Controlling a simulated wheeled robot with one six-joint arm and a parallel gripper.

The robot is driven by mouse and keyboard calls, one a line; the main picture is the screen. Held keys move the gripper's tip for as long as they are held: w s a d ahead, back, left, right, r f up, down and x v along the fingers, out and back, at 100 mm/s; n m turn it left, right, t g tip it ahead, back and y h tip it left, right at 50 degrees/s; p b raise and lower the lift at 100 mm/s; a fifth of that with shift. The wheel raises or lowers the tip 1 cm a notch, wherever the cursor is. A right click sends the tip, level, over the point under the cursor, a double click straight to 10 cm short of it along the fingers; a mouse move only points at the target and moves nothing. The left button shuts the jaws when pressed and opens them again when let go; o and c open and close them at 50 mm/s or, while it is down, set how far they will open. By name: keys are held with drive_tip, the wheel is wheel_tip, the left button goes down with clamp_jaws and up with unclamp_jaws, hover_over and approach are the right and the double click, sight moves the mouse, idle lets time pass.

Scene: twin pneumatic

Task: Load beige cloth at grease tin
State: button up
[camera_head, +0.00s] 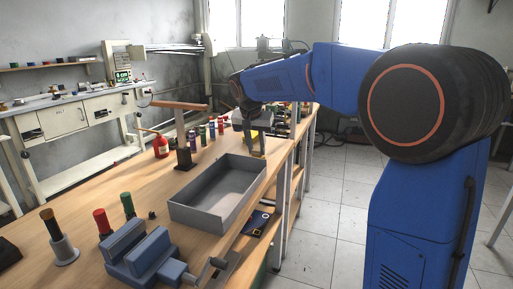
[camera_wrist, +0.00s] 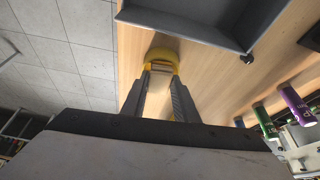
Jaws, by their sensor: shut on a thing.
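My gripper (camera_wrist: 161,72) points down over the workbench, its two fingers close together at the tips. A small pale beige piece (camera_wrist: 160,67) shows between the tips, and I take it to be the beige cloth; most of it is hidden. A round yellow thing (camera_wrist: 165,53), which looks like the grease tin, is right at the fingertips. Whether the cloth touches it I cannot tell. In the head view my gripper (camera_head: 257,153) is just beyond the grey tray, near the bench's right edge, with some yellow (camera_head: 259,134) behind it.
A grey open tray (camera_head: 218,192) stands close by on the bench (camera_head: 110,184). A blue-grey vise (camera_head: 145,255) is at the near end. A red bottle (camera_head: 161,147), a dark post with a wooden arm (camera_head: 180,105) and several coloured cylinders (camera_head: 212,131) stand to the left. Tiled floor lies to the right.

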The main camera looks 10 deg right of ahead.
sight(256, 149)
drive_tip(key=shift+r, duration=3.5)
